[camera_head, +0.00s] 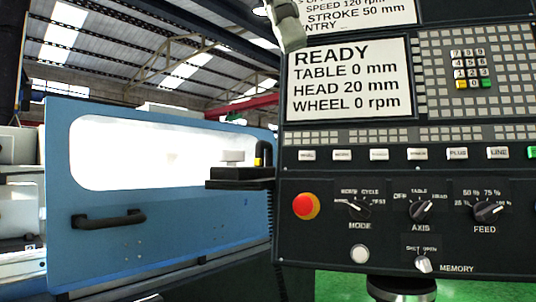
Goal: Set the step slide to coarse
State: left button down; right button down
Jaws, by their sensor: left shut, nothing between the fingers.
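No slide with a readable coarse mark can be made out. The control panel (340,232) fills the right side, with the mode knob (359,206), axis knob (422,208), feed knob (488,210) and memory key switch (424,265). A dark ledge (240,179) juts from the panel's left side, bearing a pale round knob (233,157) and a black and yellow piece (260,154). My left gripper (292,46) is a pale grey shape at the top, by the screen's upper left corner, apart from the ledge. It is shut and empty. My right gripper is out of view.
The screen (350,80) reads READY, table 0 mm, head 20 mm, wheel 0 rpm. A red emergency button (306,206) and a white button (360,254) are on the panel. The blue machine door (160,245) with a black handle (108,218) stands left.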

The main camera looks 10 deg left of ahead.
aim_at(257, 162)
jog(key=i+j+z, duration=0.2)
jog(key=i+j, duration=0.45)
jog(key=i+j+z, duration=0.25)
jog(key=i+j, duration=0.5)
